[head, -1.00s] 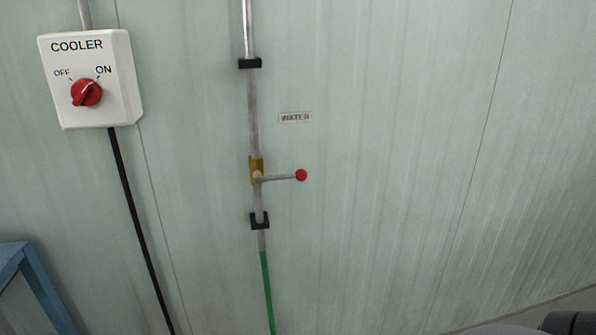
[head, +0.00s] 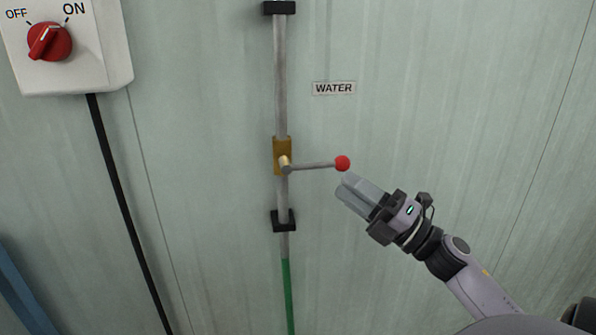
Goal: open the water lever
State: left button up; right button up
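The water lever (head: 315,165) is a thin metal rod with a red ball (head: 342,163) at its right end. It sticks out to the right, about level, from a brass valve (head: 282,156) on a vertical metal pipe. A "WATER" label (head: 334,88) is on the wall above it. My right gripper (head: 346,186) is just below and right of the red ball, its fingers pointing up-left. The fingers look close together, and whether they are open or shut is unclear. It does not appear to hold the lever. My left gripper is not in view.
A white cooler switch box (head: 105,50) with a red knob (head: 50,42) is at the upper left, with a black cable (head: 122,210) below. Black clamps hold the pipe (head: 281,80). A green hose (head: 288,295) runs down from it. A blue frame (head: 22,292) stands lower left.

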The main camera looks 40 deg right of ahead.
aim_at(321, 165)
jog(key=shift+w+r+n+y, duration=0.3)
jog(key=shift+r+n, duration=0.3)
jog(key=shift+r, duration=0.05)
jog(key=p+x, duration=0.1)
jog(key=x, duration=0.3)
jog(key=shift+w+a+r, duration=0.15)
jog(key=shift+p+x, duration=0.4)
jog(key=shift+x, duration=0.5)
jog(key=shift+w, duration=0.1)
grip_shut()
